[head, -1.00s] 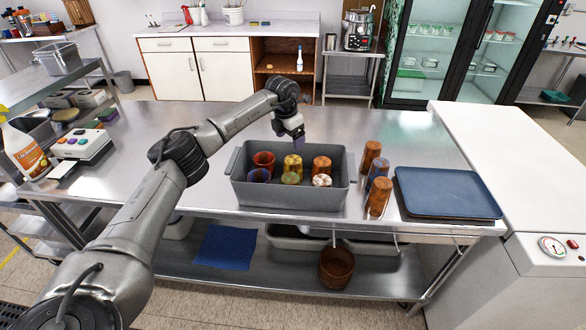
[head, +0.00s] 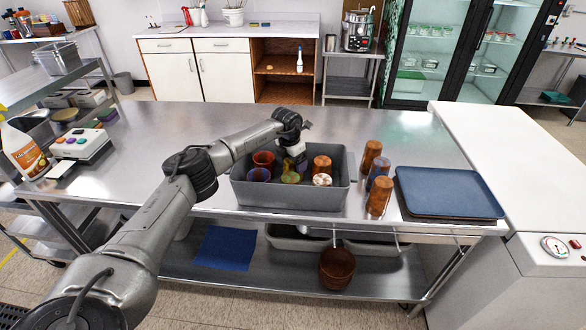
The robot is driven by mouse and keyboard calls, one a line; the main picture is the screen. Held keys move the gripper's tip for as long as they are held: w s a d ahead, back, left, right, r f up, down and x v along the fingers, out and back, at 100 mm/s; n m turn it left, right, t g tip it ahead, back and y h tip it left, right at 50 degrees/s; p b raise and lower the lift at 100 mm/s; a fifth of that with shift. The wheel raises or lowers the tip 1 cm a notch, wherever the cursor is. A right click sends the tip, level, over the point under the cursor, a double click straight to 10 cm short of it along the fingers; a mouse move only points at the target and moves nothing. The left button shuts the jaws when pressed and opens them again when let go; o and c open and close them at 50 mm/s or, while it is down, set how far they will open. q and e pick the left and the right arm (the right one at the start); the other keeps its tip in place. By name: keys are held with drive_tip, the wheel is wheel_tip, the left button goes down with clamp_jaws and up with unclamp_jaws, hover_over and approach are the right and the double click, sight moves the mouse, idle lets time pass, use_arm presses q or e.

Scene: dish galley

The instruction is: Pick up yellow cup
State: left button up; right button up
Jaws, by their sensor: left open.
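The yellow cup (head: 289,172) stands in the grey bin (head: 290,197) on the steel table, in the middle of the back row. My left gripper (head: 297,163) is down at the yellow cup, with its jaws open. The fingers and part of the cup's upper rim are hard to make out, so I cannot tell if they touch. An orange-red cup (head: 263,160) stands to the left and an orange-brown cup (head: 322,163) to the right. My right gripper does not show.
Stacked cups (head: 379,197) and blue trays (head: 447,192) stand to the right of the bin.

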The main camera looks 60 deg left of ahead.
use_arm(q)
drive_tip(key=shift+w+f, duration=0.2)
drive_tip(key=shift+f, duration=1)
drive_tip(key=c, duration=0.7)
drive_tip(key=shift+r, duration=0.1)
